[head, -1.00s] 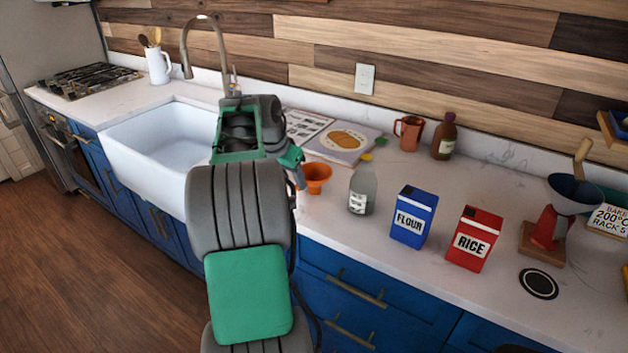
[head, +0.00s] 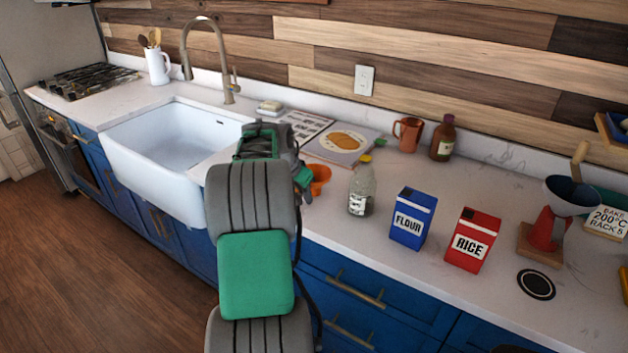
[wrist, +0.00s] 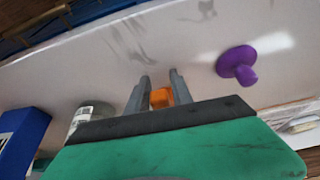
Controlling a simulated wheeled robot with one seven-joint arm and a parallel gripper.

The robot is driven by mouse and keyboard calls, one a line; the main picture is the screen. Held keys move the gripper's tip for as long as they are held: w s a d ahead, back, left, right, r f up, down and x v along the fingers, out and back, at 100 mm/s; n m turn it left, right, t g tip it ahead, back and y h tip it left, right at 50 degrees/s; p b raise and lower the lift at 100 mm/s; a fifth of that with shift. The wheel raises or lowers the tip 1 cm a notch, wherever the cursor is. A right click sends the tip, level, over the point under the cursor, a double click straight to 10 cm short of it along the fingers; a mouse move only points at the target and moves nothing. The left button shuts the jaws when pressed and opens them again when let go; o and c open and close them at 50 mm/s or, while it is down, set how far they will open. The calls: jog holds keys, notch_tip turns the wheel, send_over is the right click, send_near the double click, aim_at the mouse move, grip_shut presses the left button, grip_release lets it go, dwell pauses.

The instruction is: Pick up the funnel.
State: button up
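The orange funnel (head: 320,177) stands on the pale counter between my arm and the glass bottle. My gripper (head: 304,180) is close to its left side in the head view and covers part of it. In the wrist view, my gripper (wrist: 159,76) has its two fingers apart. Orange of the funnel (wrist: 161,98) shows in the gap between them. The fingers and the gripper body hide the rest, and I see no clear contact.
A glass bottle (head: 361,190) stands just right of the funnel, then the blue flour box (head: 412,217) and red rice box (head: 472,240). A purple flanged object (wrist: 238,65) lies nearby. An open book (head: 342,145) lies behind; the sink (head: 170,150) is left.

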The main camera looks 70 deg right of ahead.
grip_shut()
jog(key=shift+r, duration=0.1)
dwell(0.3)
